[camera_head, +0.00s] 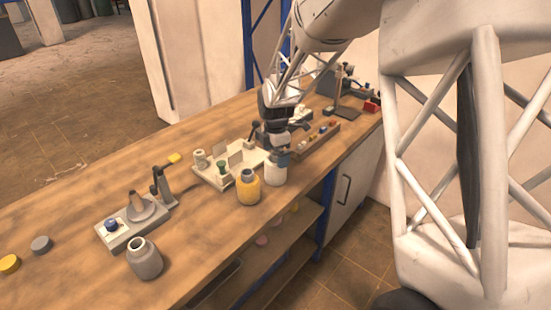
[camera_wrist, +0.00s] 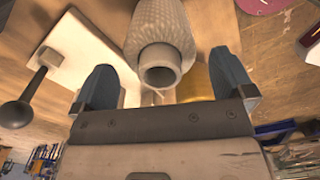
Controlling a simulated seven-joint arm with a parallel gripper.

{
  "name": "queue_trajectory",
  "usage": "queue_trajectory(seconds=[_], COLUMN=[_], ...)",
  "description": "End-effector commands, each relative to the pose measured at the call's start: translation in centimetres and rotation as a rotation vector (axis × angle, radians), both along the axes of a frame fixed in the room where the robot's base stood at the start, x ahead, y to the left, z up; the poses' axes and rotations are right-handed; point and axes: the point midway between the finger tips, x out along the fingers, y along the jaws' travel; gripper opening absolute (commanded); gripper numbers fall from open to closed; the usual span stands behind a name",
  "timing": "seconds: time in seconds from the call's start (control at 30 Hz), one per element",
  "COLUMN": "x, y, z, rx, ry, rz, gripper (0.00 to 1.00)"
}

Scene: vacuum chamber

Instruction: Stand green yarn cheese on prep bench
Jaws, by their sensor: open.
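My gripper (camera_head: 279,152) is open, with its fingers over a pale yarn cheese (camera_head: 276,172) that stands near the bench's front edge. In the wrist view, this cheese (camera_wrist: 163,22) has a textured pale grey body and a hollow neck pointing toward my open gripper (camera_wrist: 165,78), between the fingers but apart from both. A grey yarn cheese (camera_head: 146,262) stands farther left. No cheese looks clearly green; a small dark green piece (camera_head: 222,167) sits on the cream tray (camera_head: 213,183). The prep bench (camera_head: 80,205) is wooden.
The cream tray, with small fittings, lies behind the yellow cheese. A grey winding device (camera_head: 112,238) with an upright post stands at left. A wooden rack (camera_head: 325,142) lies to the right. Yellow (camera_head: 9,264) and grey (camera_head: 41,244) discs lie far left. The back-left bench top is clear.

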Motion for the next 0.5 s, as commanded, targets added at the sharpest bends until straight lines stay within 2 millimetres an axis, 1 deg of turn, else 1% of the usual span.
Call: queue_trajectory(seconds=[0.03,0.3,0.5], x=[0.0,0.0,0.0], y=[0.0,0.0,0.0], z=[0.8,5.2,7.9], rx=[0.000,0.001,0.001], ry=[-0.003,-0.002,-0.002], rz=[0.000,0.000,0.000], gripper=[1.00,1.00,1.00])
